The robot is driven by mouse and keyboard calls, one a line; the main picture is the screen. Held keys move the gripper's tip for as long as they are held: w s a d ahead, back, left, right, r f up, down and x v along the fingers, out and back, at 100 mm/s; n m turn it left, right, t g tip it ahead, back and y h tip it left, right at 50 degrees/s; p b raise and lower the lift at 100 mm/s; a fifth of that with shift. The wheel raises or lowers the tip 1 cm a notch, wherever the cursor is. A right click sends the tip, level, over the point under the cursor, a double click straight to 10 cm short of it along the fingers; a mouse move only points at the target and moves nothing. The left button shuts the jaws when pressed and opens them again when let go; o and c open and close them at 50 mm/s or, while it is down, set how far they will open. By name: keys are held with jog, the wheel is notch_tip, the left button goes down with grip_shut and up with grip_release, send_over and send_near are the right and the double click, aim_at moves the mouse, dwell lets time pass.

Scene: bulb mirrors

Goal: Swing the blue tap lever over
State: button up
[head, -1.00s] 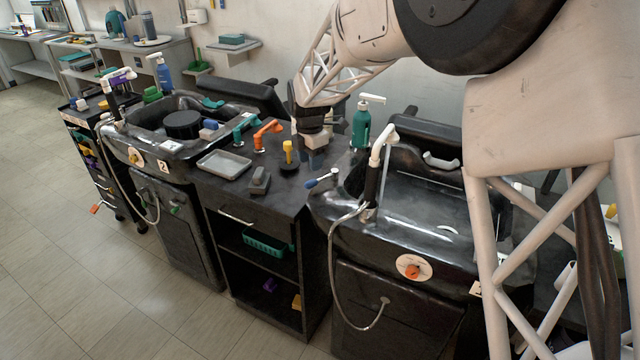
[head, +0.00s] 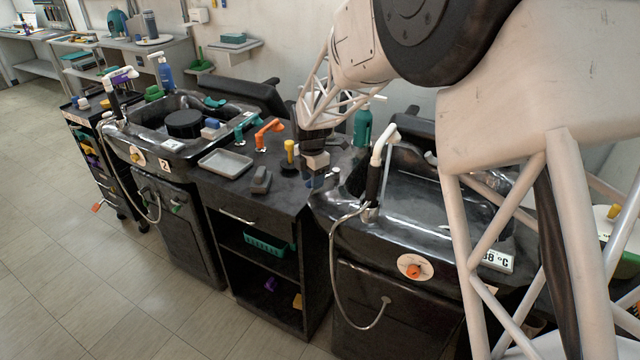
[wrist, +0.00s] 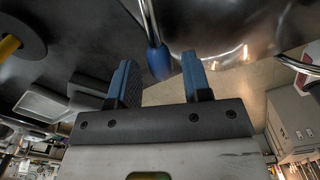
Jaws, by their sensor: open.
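The blue tap lever shows in the wrist view as a thin metal rod ending in a blue grip (wrist: 159,63). My gripper (head: 317,182) is low over the left rim of the right-hand black basin (head: 420,245). Its fingers stand apart, one on each side of the blue grip in the wrist view, with visible gaps, so the grip is not clasped. How deep the grip sits between the fingers is hard to tell. In the head view my gripper mostly hides the lever.
A black spray hose head (head: 376,170) stands right of my gripper. A green pump bottle (head: 362,125) is behind it. An orange lever (head: 270,130), a yellow-topped knob (head: 289,148), a grey block (head: 261,181) and a grey tray (head: 225,163) are on the counter to the left.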

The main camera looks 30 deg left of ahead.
jog(key=shift+f, duration=0.4)
jog(key=shift+c, duration=0.2)
jog(key=c, duration=0.7)
